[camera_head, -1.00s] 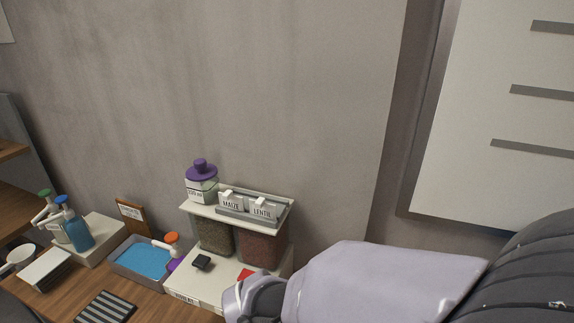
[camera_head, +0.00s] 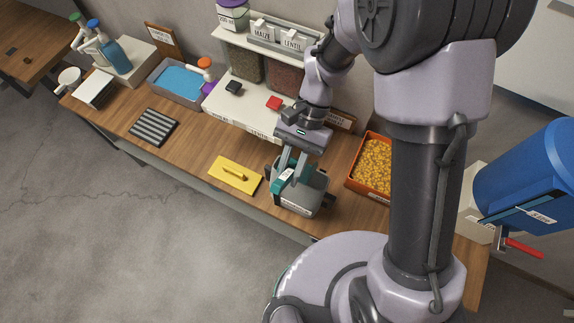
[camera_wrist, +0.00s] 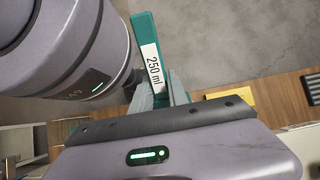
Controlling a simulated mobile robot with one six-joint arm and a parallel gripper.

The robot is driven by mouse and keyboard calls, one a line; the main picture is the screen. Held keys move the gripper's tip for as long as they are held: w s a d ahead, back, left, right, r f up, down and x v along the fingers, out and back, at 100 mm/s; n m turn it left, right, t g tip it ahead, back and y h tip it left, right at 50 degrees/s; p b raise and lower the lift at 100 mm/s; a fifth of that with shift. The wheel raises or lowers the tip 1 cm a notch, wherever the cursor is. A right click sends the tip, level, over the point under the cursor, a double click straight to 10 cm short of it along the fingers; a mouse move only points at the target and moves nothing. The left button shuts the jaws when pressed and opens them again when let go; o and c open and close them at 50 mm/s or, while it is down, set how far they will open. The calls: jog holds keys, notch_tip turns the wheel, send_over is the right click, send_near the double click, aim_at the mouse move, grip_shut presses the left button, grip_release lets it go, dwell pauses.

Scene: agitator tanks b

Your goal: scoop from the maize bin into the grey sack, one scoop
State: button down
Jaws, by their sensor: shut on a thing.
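My gripper (camera_head: 289,162) is shut on the handle of a teal scoop (camera_head: 284,180), marked 250 ml in the wrist view (camera_wrist: 146,48). It holds the scoop at the opening of a grey open-topped container (camera_head: 316,191), which looks like the grey sack, with a label on its front. The scoop's bowl is not clearly visible, so its load and whether it touches the container cannot be told. The orange maize bin (camera_head: 353,183), holding yellow kernels (camera_head: 372,163), stands to the right, apart from my gripper.
A yellow float-like block (camera_head: 230,178) lies left of the container, and a striped grey mat (camera_head: 154,127) farther left. A shelf with maize and lentil dispensers (camera_head: 264,72) stands behind. A blue drum (camera_head: 525,175) with a red lever is at the right.

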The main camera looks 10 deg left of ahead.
aim_at(293, 166)
jog(key=shift+w+d+r+g+y+p, duration=0.15)
jog(key=shift+w+r+g+p, duration=0.3)
jog(key=shift+p, duration=0.35)
jog(key=shift+w+d+r+g+y+p, duration=0.15)
jog(key=shift+w+r+g+p, duration=0.3)
jog(key=shift+p, duration=0.35)
jog(key=w+p, duration=0.1)
jog(key=g+p, duration=0.1)
jog(key=w+g, duration=0.1)
jog(key=shift+w+d+r+y+p, duration=0.3)
jog(key=shift+w+r+p, duration=0.05)
jog(key=shift+p, duration=0.05)
jog(key=shift+w, duration=0.1)
jog(key=w+g, duration=0.1)
jog(key=w+d+g, duration=0.1)
jog(key=w, duration=0.1)
jog(key=shift+w+r+g+y+p, duration=0.15)
jog(key=shift+w+g+y+p, duration=0.1)
jog(key=shift+g+y+p, duration=0.15)
jog(key=shift+s, duration=0.1)
